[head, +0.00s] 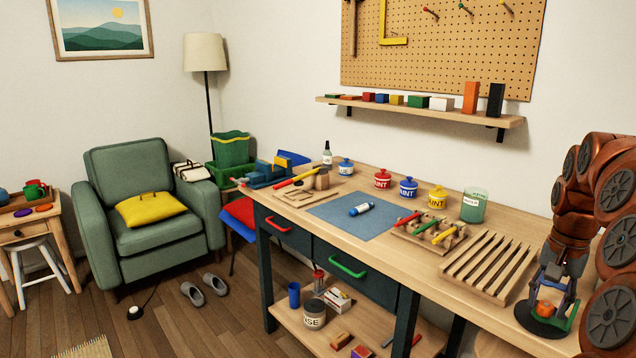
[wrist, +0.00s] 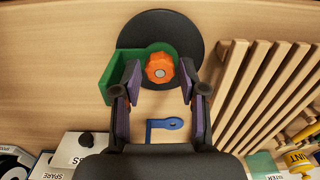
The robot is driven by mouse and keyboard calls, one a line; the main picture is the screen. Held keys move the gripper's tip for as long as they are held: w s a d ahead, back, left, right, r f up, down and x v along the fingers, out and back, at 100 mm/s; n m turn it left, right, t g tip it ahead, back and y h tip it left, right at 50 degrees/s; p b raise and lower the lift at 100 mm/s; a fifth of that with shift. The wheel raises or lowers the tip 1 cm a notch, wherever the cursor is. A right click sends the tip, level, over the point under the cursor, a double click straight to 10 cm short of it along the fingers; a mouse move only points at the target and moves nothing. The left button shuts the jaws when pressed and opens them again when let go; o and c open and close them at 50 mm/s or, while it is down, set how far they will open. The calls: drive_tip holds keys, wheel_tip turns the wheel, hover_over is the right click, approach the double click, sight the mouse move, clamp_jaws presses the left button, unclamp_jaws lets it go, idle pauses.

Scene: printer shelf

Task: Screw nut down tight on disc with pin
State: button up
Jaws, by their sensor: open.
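The black disc (wrist: 160,22) lies flat on the bench in the wrist view; it also shows at the right in the head view (head: 531,321). An orange lobed nut (wrist: 160,66) sits over the disc, with the grey pin end (wrist: 160,73) showing at its centre. In the head view the nut (head: 545,309) is partly framed by my gripper. A green bracket-like piece (wrist: 116,78) lies around the nut's left side. My gripper (wrist: 160,84) is open, with its purple-padded fingers on either side just below the nut. I cannot tell whether they touch it or how tight the nut is.
A blue key-shaped piece (wrist: 166,125) shows between my fingers. A slatted wooden rack (head: 488,264) stands left of the disc in the head view. Paint pots, a blue mat (head: 340,220) and a peg tray (head: 428,234) lie farther along the bench.

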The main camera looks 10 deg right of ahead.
drive_tip(key=n+p, duration=0.1)
drive_tip(key=n, duration=0.1)
drive_tip(key=n+p, duration=0.1)
drive_tip(key=n, duration=0.1)
drive_tip(key=shift+r+p, duration=0.25)
drive_tip(key=shift+p, duration=0.05)
drive_tip(key=shift+f+n+p, duration=0.25)
drive_tip(key=shift+n+p, duration=0.05)
drive_tip(key=shift+n, duration=0.5)
drive_tip(key=c, duration=0.6)
drive_tip(key=shift+o, duration=0.2)
drive_tip(key=shift+f+m+b, duration=0.1)
drive_tip(key=shift+m+b, duration=1.65)
drive_tip(key=shift+m, duration=0.35)
drive_tip(key=m+b, duration=0.3)
drive_tip(key=m, duration=0.2)
drive_tip(key=m+b, duration=0.3)
drive_tip(key=m, duration=0.2)
drive_tip(key=shift+m, duration=0.3)
drive_tip(key=shift+m+b, duration=0.35)
drive_tip(key=shift+m, duration=0.85)
